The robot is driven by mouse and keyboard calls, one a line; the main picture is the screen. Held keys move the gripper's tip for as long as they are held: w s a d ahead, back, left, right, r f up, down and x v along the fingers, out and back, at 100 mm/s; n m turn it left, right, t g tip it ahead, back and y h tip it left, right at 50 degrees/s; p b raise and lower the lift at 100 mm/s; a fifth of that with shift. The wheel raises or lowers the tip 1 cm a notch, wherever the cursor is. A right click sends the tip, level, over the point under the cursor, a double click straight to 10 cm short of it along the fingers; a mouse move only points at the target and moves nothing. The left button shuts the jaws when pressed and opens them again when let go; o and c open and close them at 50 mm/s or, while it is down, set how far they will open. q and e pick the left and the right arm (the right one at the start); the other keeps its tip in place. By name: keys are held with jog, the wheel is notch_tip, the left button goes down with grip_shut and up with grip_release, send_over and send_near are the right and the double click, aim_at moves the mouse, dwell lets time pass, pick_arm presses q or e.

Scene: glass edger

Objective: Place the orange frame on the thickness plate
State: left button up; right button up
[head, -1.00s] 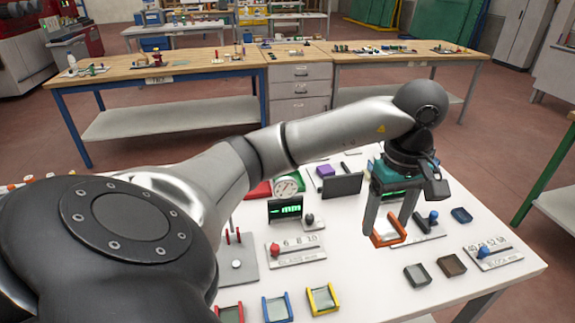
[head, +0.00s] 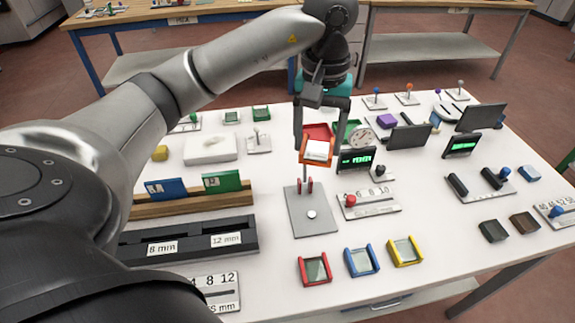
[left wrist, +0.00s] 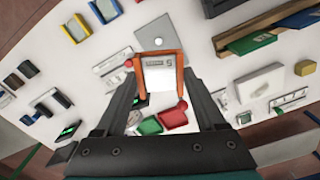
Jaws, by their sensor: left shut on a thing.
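My left gripper (head: 322,128) is shut on the orange frame (head: 318,161), holding it upright above the table. In the left wrist view the orange frame (left wrist: 179,60) sits between the fingers of my left gripper (left wrist: 160,88), with a pale marked face inside it. A grey plate (head: 301,222) with two red posts and a white button lies just below and in front of the frame; I see no label naming it the thickness plate. It also shows behind the frame in the left wrist view (left wrist: 150,34). My right gripper is not in view.
A green display (head: 356,160) and round dial (head: 361,137) stand right of the held frame. Red (head: 314,270), blue (head: 361,261) and yellow (head: 405,251) frames lie in front. A dark rack (head: 190,241) is at left. Bare table lies between the plate and these frames.

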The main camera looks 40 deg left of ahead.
pick_arm(q)
jog(key=b, duration=0.1)
send_over(312, 214)
notch_tip(312, 214, down, 14)
jog(key=shift+f, duration=0.1)
notch_tip(312, 214, down, 4)
jog(key=shift+s+f, duration=0.1)
jog(key=shift+f, duration=0.45)
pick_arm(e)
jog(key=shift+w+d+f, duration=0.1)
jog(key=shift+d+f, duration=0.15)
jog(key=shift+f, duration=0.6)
pick_arm(q)
jog(key=shift+f+b, duration=0.1)
jog(key=shift+b, duration=0.3)
jog(key=o, duration=1.3)
jog(key=shift+o, duration=0.6)
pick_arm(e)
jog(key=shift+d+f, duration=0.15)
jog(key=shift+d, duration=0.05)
